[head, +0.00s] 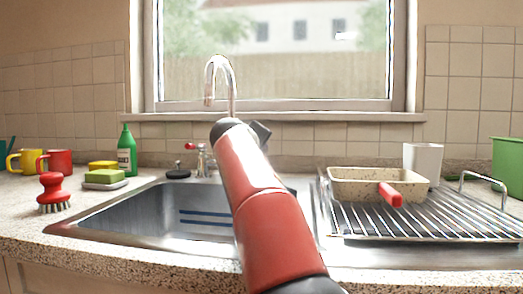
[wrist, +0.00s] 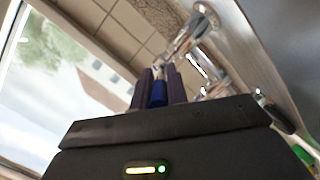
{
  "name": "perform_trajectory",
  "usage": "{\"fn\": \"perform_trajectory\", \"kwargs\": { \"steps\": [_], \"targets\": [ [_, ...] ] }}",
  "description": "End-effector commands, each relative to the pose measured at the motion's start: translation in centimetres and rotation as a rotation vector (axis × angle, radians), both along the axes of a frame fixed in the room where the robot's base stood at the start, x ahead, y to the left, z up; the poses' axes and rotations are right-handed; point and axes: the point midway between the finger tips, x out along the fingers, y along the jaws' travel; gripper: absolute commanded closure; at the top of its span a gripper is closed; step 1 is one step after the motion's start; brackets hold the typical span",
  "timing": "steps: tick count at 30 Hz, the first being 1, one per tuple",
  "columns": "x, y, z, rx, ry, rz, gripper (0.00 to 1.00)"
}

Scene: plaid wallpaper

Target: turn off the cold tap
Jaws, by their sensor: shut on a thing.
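The cold tap's blue handle (wrist: 158,93) shows in the wrist view between the two dark fingers of my gripper (wrist: 158,80), which is shut on it. Chrome tap parts (wrist: 195,40) lie just beyond and to the right of the fingers. In the head view the curved chrome spout (head: 221,72) rises behind the sink, and the red-marked hot tap (head: 200,158) stands to its left. My red arm covers the cold tap and my gripper there. Whether water runs cannot be told.
The steel sink (head: 110,213) lies below my arm. A green bottle (head: 127,152), sponge (head: 104,178) and red brush (head: 53,190) stand left.

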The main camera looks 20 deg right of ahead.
Motion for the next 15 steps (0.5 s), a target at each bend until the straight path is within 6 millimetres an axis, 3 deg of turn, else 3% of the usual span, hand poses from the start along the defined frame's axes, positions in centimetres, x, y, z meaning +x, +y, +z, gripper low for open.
{"fn": "perform_trajectory", "kwargs": {
  "steps": [7,8,9,12,15],
  "targets": [
    [0.06,0.08,-0.15,0.001,0.003,0.000,1.00],
    [0.06,0.09,-0.15,0.001,0.003,0.000,0.82],
    [0.05,0.09,-0.15,0.000,0.003,0.000,0.77],
    [0.05,0.08,-0.11,0.001,0.002,0.000,0.64],
    [0.03,0.07,-0.07,0.000,0.001,0.001,0.63]
  ]
}}
